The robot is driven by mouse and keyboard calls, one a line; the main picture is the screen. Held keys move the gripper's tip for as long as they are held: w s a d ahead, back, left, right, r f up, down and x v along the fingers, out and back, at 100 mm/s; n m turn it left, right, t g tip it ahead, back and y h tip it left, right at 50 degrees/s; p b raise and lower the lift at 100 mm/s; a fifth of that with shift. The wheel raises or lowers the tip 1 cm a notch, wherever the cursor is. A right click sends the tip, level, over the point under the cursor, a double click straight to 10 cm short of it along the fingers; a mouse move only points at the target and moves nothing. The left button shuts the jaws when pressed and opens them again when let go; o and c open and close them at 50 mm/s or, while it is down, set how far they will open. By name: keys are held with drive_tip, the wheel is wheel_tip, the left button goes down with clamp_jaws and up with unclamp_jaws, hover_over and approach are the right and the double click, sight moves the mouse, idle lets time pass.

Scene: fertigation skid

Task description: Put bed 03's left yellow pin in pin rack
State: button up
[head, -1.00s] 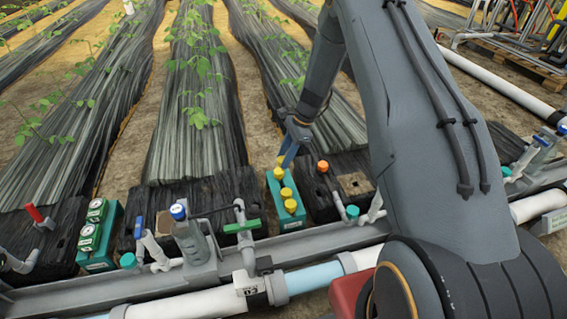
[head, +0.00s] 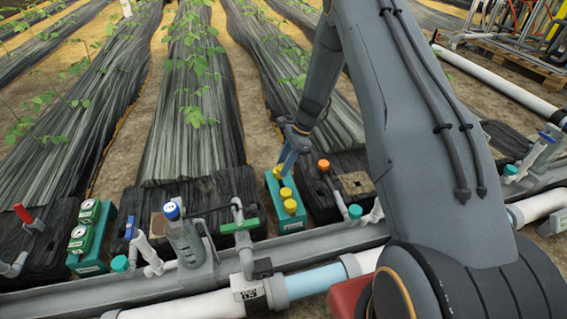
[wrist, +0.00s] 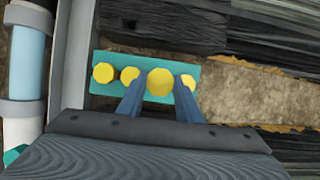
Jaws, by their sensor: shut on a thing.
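The pin rack (head: 296,224) is a teal block with yellow round-headed pins, right of centre in the head view. In the wrist view the rack (wrist: 150,60) lies under my gripper. My gripper (head: 284,163) is shut on a yellow pin (wrist: 160,83), which looks larger and nearer the camera than the others. Two yellow pins (wrist: 104,73) stand left of it in the rack, and another yellow pin (wrist: 187,83) is partly behind my right finger. The held pin's lower end is hidden, so I cannot tell whether it is in a hole.
An orange-capped fitting (head: 323,165) stands close to the right of the rack. A green-handled valve (head: 240,226) and a blue-capped bottle (head: 183,240) stand to the left. A white and blue pipe (head: 312,281) runs along the front. Black-covered plant beds extend behind.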

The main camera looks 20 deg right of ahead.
drive_tip(key=shift+f+b, duration=1.1)
drive_tip(key=shift+f, duration=1.6)
drive_tip(key=shift+f, duration=0.7)
drive_tip(key=o, duration=1.1)
drive_tip(key=shift+r+p, duration=2.55)
drive_tip(key=shift+r, duration=1.45)
drive_tip(key=shift+a, duration=0.1)
